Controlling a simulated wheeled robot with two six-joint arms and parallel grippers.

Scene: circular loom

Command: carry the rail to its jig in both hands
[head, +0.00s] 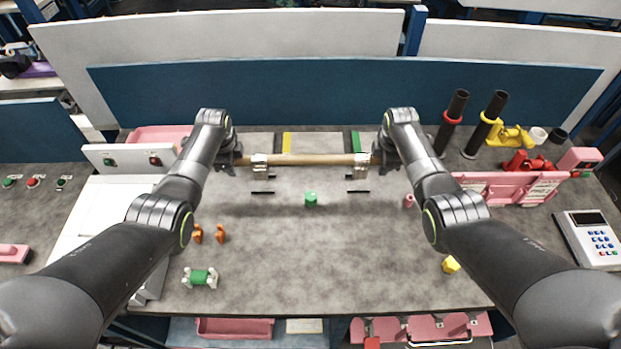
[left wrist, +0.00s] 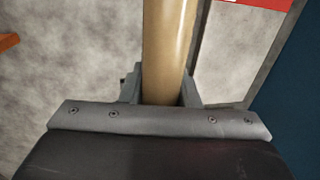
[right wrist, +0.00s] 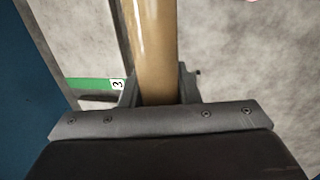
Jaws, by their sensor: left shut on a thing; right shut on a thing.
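The rail is a tan rod (head: 310,159) held level across the back middle of the bench. My left gripper (head: 238,160) is shut on its left end, and my right gripper (head: 378,159) is shut on its right end. In the left wrist view the rod (left wrist: 168,45) runs straight out between the fingers (left wrist: 160,90). In the right wrist view the rod (right wrist: 153,45) does the same between the fingers (right wrist: 158,90). Pale metal brackets (head: 260,163) and (head: 362,160) show at the rod near each gripper. I cannot tell whether they belong to the jig.
The front middle is clear.

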